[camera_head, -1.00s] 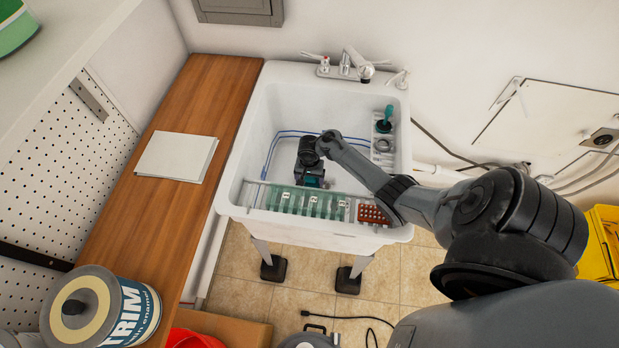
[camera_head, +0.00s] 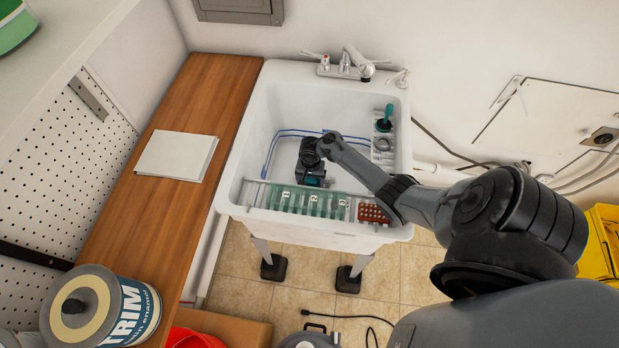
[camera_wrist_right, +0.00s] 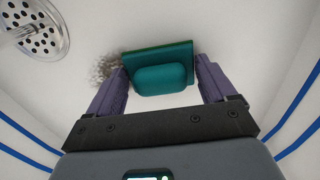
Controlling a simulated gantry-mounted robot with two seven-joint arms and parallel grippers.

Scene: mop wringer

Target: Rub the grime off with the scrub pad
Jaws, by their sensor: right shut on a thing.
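My right gripper (camera_wrist_right: 160,88) is shut on the scrub pad, a teal-green pad with a rounded grip block (camera_wrist_right: 160,80), one finger on each side of the block. The pad's flat face is turned to the white sink surface, and it looks close to or against it. A grey-brown speckled grime patch (camera_wrist_right: 106,70) shows at the pad's left edge; any part under the pad is hidden. In the head view my right gripper (camera_head: 312,180) is low inside the white sink (camera_head: 250,140), and teal shows at its tip. My left gripper is not in view.
A drain strainer (camera_wrist_right: 40,30) lies left of the pad. A blue line (camera_head: 270,150) runs along the sink floor. A rack with green sections (camera_head: 310,202) and a red-brown holder (camera_head: 373,213) spans the sink front. A teal-handled tool (camera_head: 384,120) stands at the right.

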